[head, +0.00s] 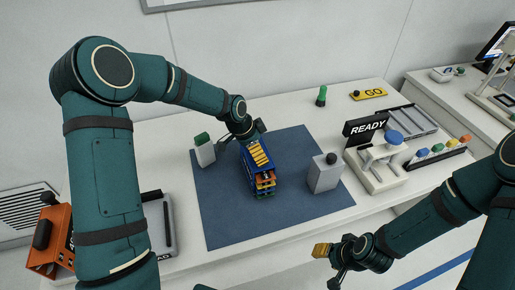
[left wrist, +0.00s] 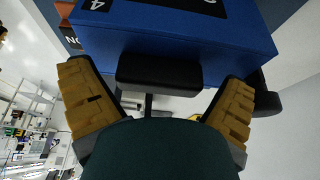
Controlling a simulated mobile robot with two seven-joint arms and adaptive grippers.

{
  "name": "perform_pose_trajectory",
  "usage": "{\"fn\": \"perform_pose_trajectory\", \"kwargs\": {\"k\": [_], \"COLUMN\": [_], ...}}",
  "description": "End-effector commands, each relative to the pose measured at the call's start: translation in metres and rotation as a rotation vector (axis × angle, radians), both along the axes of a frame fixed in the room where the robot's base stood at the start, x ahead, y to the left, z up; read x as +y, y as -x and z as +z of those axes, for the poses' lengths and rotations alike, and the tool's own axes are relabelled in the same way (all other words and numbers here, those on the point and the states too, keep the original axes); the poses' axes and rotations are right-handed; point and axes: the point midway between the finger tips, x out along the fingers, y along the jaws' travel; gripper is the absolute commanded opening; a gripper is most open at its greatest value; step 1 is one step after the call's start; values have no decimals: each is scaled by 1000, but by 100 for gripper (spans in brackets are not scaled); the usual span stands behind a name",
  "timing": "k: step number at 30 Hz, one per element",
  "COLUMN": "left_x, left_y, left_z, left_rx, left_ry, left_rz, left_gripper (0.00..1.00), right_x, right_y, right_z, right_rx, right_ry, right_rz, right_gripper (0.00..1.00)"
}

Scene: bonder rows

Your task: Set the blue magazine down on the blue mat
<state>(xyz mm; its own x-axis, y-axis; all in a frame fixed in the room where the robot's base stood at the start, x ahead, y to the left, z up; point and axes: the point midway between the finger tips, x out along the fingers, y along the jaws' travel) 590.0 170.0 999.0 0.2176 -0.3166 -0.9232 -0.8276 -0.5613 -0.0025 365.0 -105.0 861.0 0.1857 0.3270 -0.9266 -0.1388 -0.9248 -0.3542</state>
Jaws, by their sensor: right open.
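In the left wrist view the magazine's blue body (left wrist: 180,38) fills the top, and a black handle bar (left wrist: 160,72) lies between the spread yellow finger pads, with gaps on both sides. My right gripper (head: 328,264) is open and empty in front of the table.
A READY sign (head: 365,129) and a white fixture (head: 378,169) are right. An orange box (head: 55,240) is left. The mat's front is clear.

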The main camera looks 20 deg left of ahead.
Motion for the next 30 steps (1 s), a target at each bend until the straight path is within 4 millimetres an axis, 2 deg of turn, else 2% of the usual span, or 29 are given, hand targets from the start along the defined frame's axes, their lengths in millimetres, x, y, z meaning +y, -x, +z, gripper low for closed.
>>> {"fn": "perform_pose_trajectory", "kwargs": {"k": [7,11,24,30], "left_x": [0,3,30,37], "left_y": [0,1,19,25], "left_z": [2,11,89,109], "left_rx": [0,-3,-3,-2], "left_ry": [0,-1,-1,-1], "left_rz": [0,2,2,1], "left_gripper": [100,100,100,100], "right_x": [0,0,0,0], "right_y": [0,0,0,0], "right_z": [1,4,8,9], "right_rx": [-1,-1,0,0], "right_ry": [0,-1,-2,-2], "right_rz": [0,0,0,0], "right_gripper": [47,47,47,47]}}
